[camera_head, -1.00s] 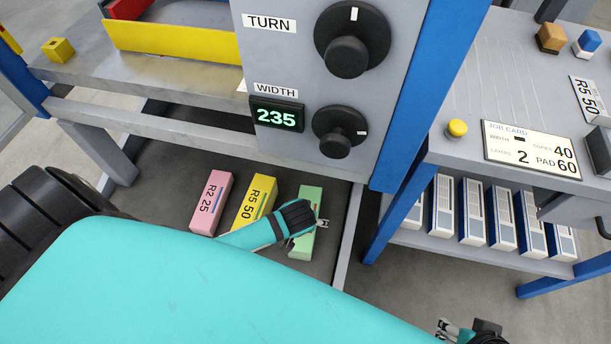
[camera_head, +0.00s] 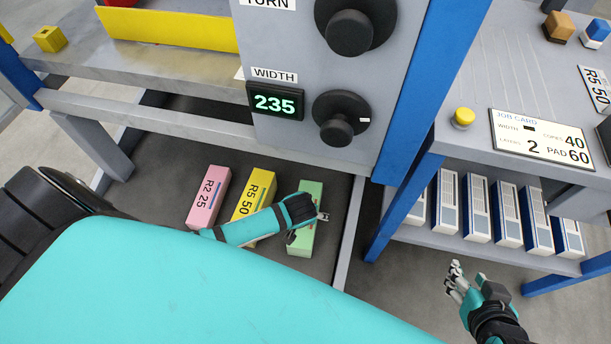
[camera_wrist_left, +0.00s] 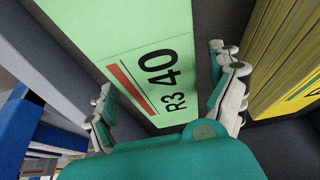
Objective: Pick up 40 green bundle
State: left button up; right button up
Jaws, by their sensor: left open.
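The green bundle (camera_head: 306,243) lies on the dark low shelf, rightmost of three bundles. Its printed face reads R3 40 in the left wrist view (camera_wrist_left: 140,40). My left gripper (camera_head: 307,227) is over the bundle's middle, and its own hand hides part of it. In the left wrist view the left gripper (camera_wrist_left: 160,72) is open, with one finger on each side of the green bundle; I cannot tell whether they touch it. My right gripper (camera_head: 455,279) is off to the right above the floor, empty, with its fingers apart.
The yellow bundle (camera_head: 258,190) lies just left of the green one, with the pink bundle (camera_head: 207,197) beyond it. A grey panel (camera_head: 290,130) with knobs overhangs the shelf. A blue post (camera_head: 412,100) and a job-card table (camera_head: 465,145) stand right.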

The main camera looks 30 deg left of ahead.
pick_arm(q)
jog(key=shift+c, duration=0.2)
jog(key=c, duration=1.6)
jog(key=shift+w+r, duration=0.1)
jog(key=shift+c, duration=0.7)
